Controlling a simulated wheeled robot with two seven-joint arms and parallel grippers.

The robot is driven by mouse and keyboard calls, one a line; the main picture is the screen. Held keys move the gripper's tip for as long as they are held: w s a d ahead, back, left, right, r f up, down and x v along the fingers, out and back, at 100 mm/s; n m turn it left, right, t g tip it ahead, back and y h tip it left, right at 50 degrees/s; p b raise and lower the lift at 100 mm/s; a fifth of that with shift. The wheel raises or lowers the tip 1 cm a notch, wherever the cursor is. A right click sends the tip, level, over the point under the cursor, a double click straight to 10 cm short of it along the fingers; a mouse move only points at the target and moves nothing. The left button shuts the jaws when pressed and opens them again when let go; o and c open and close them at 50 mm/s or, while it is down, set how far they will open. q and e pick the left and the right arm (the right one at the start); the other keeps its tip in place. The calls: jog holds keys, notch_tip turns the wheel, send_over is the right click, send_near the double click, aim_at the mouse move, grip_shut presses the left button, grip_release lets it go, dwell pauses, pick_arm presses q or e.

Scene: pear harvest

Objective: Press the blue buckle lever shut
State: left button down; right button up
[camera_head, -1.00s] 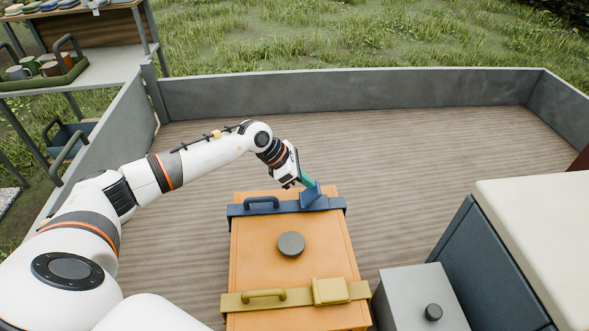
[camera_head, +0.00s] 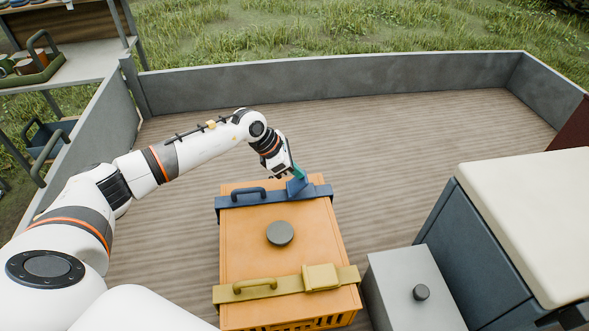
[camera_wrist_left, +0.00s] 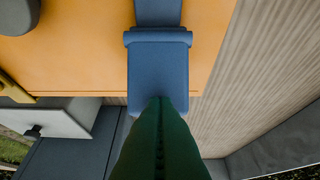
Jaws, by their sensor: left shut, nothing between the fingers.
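The blue buckle lever (camera_head: 297,188) sits on the blue strap (camera_head: 232,202) across the far end of the orange crate (camera_head: 262,268). In the left wrist view the lever (camera_wrist_left: 158,72) is a broad blue plate hinged at a crossbar. My left gripper (camera_head: 299,173) is shut and empty. Its green fingertips (camera_wrist_left: 161,103) overlap the lever's free end and look to be touching it. In the head view the lever appears tilted up from the strap; its exact angle is hard to tell. My right gripper is not in view.
A yellow strap with a yellow buckle (camera_head: 320,277) crosses the crate's near end. A round grey knob (camera_head: 280,233) is on the lid. A grey box (camera_head: 411,289) and a dark cabinet with a cream top (camera_head: 530,220) stand right. The wooden bed beyond is clear.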

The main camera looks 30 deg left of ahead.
pick_arm(q)
jog(key=shift+d, duration=0.1)
jog(key=shift+w+d+g+y, duration=0.4)
jog(key=shift+g+y, duration=0.2)
jog(key=shift+y, duration=0.1)
jog(key=shift+w+d+f+g+y, duration=0.4)
jog(key=shift+d+y, duration=0.1)
jog(key=shift+y, duration=0.1)
jog(key=shift+w+d+f+g+y+b, duration=0.25)
jog(key=shift+f+g+y+b, duration=0.15)
jog(key=shift+y, duration=0.15)
jog(key=shift+w+d+f+g+y+b, duration=0.1)
jog(key=shift+d+f+g+y+b, duration=0.15)
jog(key=shift+g+y, duration=0.25)
jog(key=shift+w+d+f+y+b, duration=0.1)
jog(key=shift+f+y+b, duration=0.1)
jog(key=shift+y+b, duration=0.1)
jog(key=shift+f, duration=0.2)
jog(key=shift+r, duration=0.1)
jog(key=shift+s+a+r, duration=0.15)
jog(key=shift+s+a, duration=0.35)
jog(key=shift+a, duration=0.1)
